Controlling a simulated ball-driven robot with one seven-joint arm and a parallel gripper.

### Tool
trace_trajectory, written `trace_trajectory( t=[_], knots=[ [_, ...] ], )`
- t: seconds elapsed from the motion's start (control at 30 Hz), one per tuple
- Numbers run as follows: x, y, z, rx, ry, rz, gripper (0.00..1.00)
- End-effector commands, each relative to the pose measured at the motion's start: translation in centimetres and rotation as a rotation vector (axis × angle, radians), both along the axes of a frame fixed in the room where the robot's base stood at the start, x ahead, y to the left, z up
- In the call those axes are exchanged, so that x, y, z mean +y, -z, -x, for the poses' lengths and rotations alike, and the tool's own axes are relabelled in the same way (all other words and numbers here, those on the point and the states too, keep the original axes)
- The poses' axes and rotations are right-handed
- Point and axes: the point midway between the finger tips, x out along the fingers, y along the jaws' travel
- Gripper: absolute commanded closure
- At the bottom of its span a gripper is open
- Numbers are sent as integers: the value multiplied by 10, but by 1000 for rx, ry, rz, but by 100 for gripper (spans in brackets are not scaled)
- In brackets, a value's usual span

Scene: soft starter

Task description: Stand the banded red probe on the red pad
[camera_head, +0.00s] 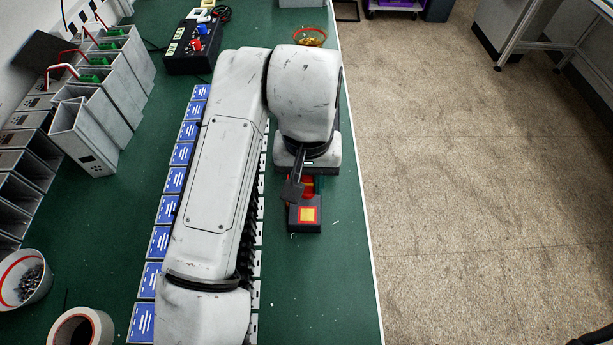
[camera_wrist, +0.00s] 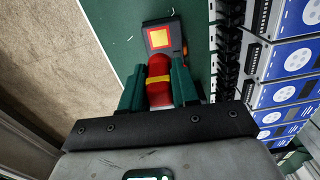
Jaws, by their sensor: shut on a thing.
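My gripper (camera_wrist: 158,88) is shut on the red probe (camera_wrist: 158,67), a rounded cylinder with a yellow band (camera_wrist: 158,80), held between two green fingers. In the head view my gripper (camera_head: 302,186) is partly hidden by my wrist, and a bit of the probe (camera_head: 308,186) shows. Just beyond the probe is a black box (camera_head: 296,226) on the green bench. Its top has a red square pad with a yellow middle (camera_head: 309,215), also seen in the wrist view (camera_wrist: 159,38). I cannot tell whether the probe touches the box.
A row of blue-labelled modules (camera_head: 173,180) runs along the bench beside my arm. Grey cases (camera_head: 92,130), a white cup of screws (camera_head: 25,280) and a tape roll (camera_head: 80,328) are at left. A black control box (camera_head: 196,48) and bowl (camera_head: 311,37) are farther back. Bench in front of the box is clear.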

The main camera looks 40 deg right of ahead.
Motion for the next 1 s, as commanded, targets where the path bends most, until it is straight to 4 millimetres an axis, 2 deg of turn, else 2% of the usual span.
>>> trace_trajectory(
  t=[0.3,1.0],
  knots=[
    [0,29,0,0,0,-1,100],
    [0,82,0,0,-1,0,100]
  ],
)
